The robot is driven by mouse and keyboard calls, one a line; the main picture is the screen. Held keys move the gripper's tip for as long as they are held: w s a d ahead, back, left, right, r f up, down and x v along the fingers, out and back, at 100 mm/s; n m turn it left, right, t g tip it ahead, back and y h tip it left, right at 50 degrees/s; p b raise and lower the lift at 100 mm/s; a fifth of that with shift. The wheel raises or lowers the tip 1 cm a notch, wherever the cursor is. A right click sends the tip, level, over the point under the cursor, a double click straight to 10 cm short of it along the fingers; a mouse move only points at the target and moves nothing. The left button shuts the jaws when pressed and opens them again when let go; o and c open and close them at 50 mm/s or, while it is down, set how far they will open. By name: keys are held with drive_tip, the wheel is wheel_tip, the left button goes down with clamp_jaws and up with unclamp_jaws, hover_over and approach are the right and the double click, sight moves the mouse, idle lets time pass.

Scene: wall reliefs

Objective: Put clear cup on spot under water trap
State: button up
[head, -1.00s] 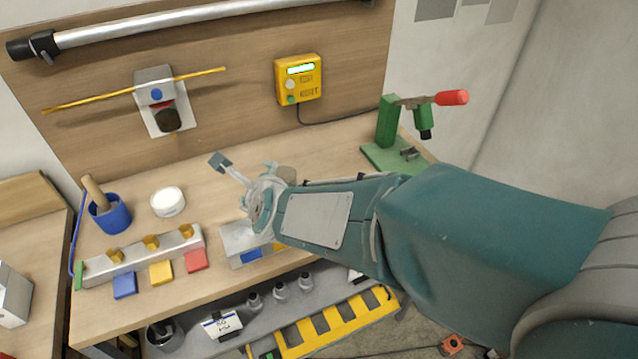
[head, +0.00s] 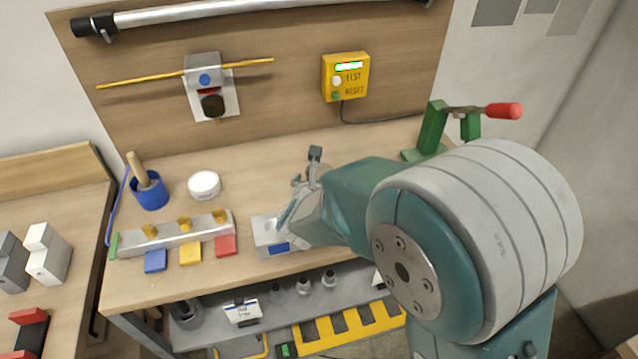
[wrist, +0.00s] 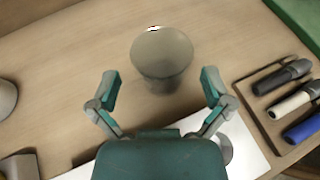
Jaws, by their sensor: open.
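The clear cup (wrist: 162,52) is a greyish see-through cup standing on the wooden bench in the wrist view. My gripper (wrist: 160,84) is open, with a finger on each side of the cup's near end and gaps to both. In the head view my gripper (head: 306,168) is over the bench right of centre, and the cup is hidden behind it. The water trap (head: 212,104) is a dark bowl under a silver block with a blue button on the back board. The bench below it holds a white round disc (head: 204,184); I cannot make out a separate marked spot.
A blue pot (head: 150,192) stands left of the disc. A metal bar with yellow knobs (head: 172,236) lies in front. A yellow test box (head: 346,77) hangs on the board. A green clamp (head: 433,130) stands at the right.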

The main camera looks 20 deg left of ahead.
sight(321, 167)
drive_tip(key=x, duration=0.4)
drive_tip(key=shift+d+f, duration=0.1)
drive_tip(key=shift+d, duration=0.05)
drive_tip(key=shift+w+f, duration=0.15)
drive_tip(key=shift+w, duration=0.2)
drive_tip(key=shift+a, duration=0.2)
drive_tip(key=c, duration=0.9)
